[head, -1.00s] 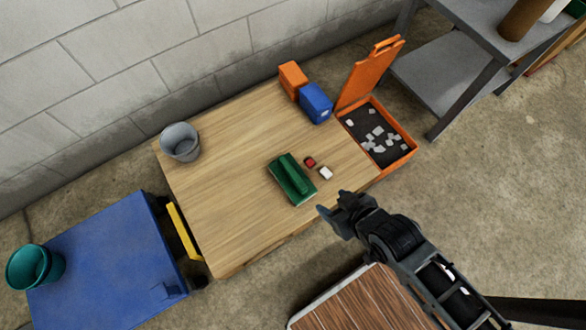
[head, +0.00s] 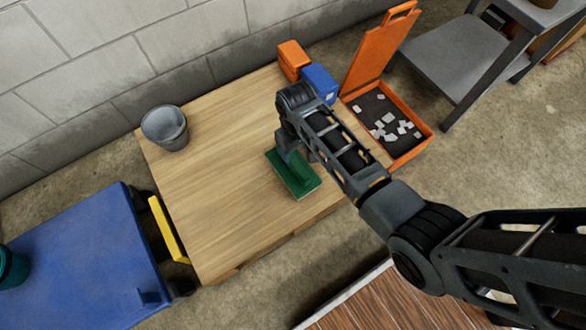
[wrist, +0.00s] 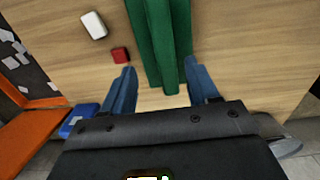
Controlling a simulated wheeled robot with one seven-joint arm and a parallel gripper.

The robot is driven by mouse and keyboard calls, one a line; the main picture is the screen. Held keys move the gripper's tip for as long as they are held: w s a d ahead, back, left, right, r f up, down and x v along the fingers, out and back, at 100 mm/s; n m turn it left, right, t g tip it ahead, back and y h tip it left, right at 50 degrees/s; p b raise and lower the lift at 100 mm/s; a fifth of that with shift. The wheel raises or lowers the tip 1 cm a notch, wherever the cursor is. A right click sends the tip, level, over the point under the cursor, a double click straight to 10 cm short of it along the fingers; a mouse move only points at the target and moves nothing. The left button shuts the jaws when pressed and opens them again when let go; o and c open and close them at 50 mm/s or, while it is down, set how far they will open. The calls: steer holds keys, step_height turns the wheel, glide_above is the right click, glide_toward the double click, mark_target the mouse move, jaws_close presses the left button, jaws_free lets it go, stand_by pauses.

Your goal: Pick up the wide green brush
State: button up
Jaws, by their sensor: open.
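The wide green brush (head: 302,184) lies on the wooden table, its upper left part hidden behind my arm in the head view. In the wrist view the brush (wrist: 160,35) runs down from the top edge, and its near end shows between the two fingers. My gripper (wrist: 162,72) is open, with one finger on each side of that end and visible gaps on both sides. In the head view my gripper (head: 288,152) is over the brush, mostly hidden by my own arm. I cannot tell how high the fingertips are above the table.
A white block (wrist: 94,25) and a red block (wrist: 121,54) lie beside the brush. An open orange case (head: 424,138) with pale pieces, a blue box (head: 321,83) and an orange box (head: 293,58) stand nearby. A grey bucket (head: 165,128) stands on the table's left, with bare wood between.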

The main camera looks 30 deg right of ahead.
mark_target(293, 160)
steer(key=f+b, duration=0.1)
steer(key=f, duration=0.1)
steer(key=f+b, duration=0.1)
steer(key=f, duration=0.1)
steer(key=f+b, duration=0.1)
steer(key=f, duration=0.1)
steer(key=shift+w+a+f+b, duration=0.1)
steer(key=shift+a+f+b, duration=0.15)
steer(key=shift+a+b, duration=0.1)
jaws_close()
steer(key=shift+r, duration=0.1)
stand_by(0.4)
